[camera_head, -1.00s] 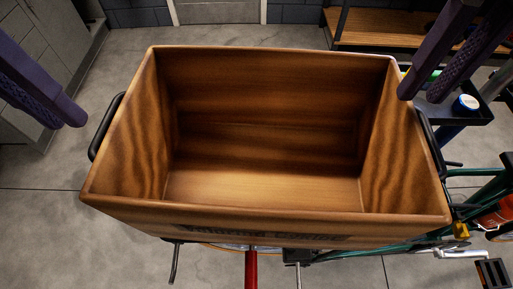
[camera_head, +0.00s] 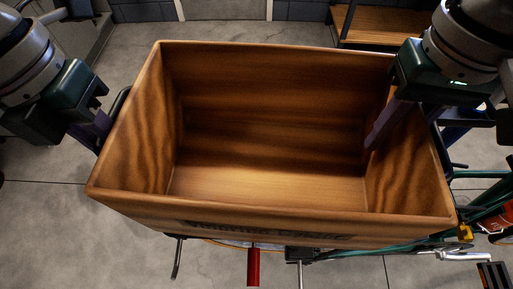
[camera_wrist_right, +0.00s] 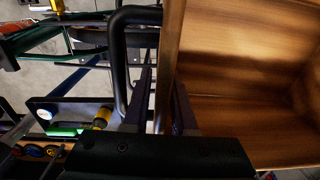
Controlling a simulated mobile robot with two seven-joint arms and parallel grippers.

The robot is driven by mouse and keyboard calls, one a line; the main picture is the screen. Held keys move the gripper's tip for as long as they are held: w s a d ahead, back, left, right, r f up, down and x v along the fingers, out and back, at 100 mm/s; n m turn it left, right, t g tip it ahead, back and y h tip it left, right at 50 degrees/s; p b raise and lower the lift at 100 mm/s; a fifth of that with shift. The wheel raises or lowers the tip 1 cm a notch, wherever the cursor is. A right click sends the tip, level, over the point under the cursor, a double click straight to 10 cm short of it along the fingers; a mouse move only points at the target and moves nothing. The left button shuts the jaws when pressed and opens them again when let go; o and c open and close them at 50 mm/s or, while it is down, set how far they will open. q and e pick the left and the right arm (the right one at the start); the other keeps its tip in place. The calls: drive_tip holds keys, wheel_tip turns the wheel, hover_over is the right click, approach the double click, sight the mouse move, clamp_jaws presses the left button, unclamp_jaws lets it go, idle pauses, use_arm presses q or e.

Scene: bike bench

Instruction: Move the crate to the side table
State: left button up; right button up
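The crate (camera_head: 270,215) is a large, empty, open-topped wooden box in the middle of the head view, with dark lettering on its near face. My right gripper (camera_head: 385,135) reaches down over its right wall, one finger inside. In the right wrist view this gripper (camera_wrist_right: 163,105) is open, its fingers on either side of the crate wall (camera_wrist_right: 168,60). The black right handle (camera_wrist_right: 117,50) lies outside that wall. My left gripper (camera_head: 92,128) is at the left wall by the black left handle (camera_head: 122,103), which it partly hides; its opening is unclear.
Below the crate are bike parts, including a red tube (camera_head: 253,265) and a green frame (camera_head: 375,252). A wood-topped bench (camera_head: 395,25) stands at the back right. A black tool tray (camera_wrist_right: 75,112) lies close beside my right gripper. Open grey floor (camera_head: 45,220) shows at the left.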

use_arm(q)
drive_tip(key=shift+c, duration=0.3)
use_arm(e)
drive_tip(key=shift+c, duration=0.2)
use_arm(q)
clamp_jaws()
use_arm(e)
drive_tip(key=c, duration=0.3)
clamp_jaws()
use_arm(q)
drive_tip(key=shift+r, duration=0.15)
